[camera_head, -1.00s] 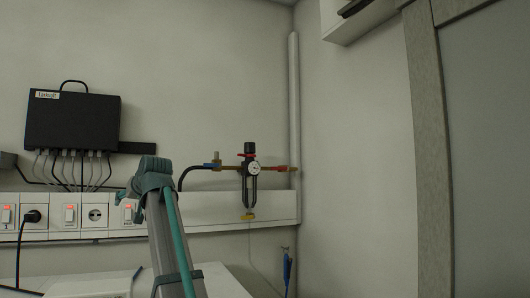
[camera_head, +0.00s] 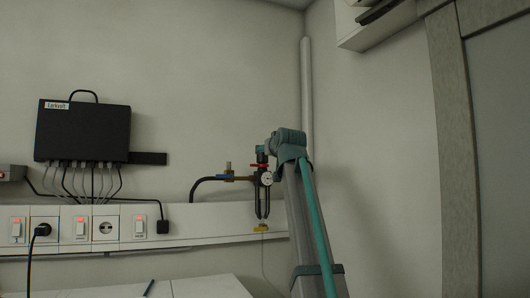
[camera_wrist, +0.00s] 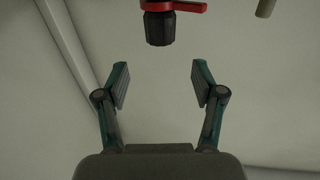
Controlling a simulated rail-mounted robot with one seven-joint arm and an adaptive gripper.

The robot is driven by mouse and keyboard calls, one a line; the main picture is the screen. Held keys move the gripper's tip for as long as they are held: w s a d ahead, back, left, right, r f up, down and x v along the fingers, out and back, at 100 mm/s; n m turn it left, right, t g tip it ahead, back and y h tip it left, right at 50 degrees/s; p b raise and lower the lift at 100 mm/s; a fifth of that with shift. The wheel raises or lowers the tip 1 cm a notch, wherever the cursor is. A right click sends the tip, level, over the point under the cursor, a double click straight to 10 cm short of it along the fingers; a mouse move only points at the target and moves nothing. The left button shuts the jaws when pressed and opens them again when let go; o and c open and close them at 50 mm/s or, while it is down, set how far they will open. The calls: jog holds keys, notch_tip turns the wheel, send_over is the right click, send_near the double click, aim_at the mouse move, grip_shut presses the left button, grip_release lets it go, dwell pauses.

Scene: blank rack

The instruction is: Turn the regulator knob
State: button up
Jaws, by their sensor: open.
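The regulator (camera_head: 266,179) is mounted on the back wall, with a round white-faced gauge and a red part near its top. Its black knob (camera_head: 261,155) is partly hidden by my arm in the head view. In the wrist view, the ribbed black knob (camera_wrist: 159,29) is at the top centre, with a red lever-like part (camera_wrist: 178,6) at its base. My gripper (camera_wrist: 161,82) is open and empty. The knob lies beyond the fingertips, roughly centred between them, and touches neither.
A pipe with a brass valve (camera_head: 228,172) and black hose (camera_head: 200,182) runs left of the regulator. A vertical pipe (camera_head: 306,95) stands in the corner. A black box (camera_head: 82,131) with cables hangs at left above a socket rail (camera_head: 190,228).

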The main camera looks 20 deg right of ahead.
aim_at(262, 154)
jog(key=w, duration=0.3)
jog(key=w+d+p, duration=0.1)
jog(key=w, duration=0.2)
jog(key=w+p, duration=0.1)
jog(key=w, duration=0.2)
jog(key=shift+d+r, duration=0.1)
jog(key=shift+d, duration=0.25)
jog(key=shift+w+d, duration=0.1)
jog(key=shift+w, duration=0.45)
jog(key=shift+f, duration=0.2)
jog(key=c, duration=1.2)
jog(key=shift+o, duration=0.2)
jog(key=shift+n+y+b, duration=0.3)
jog(key=shift+y+b, duration=0.1)
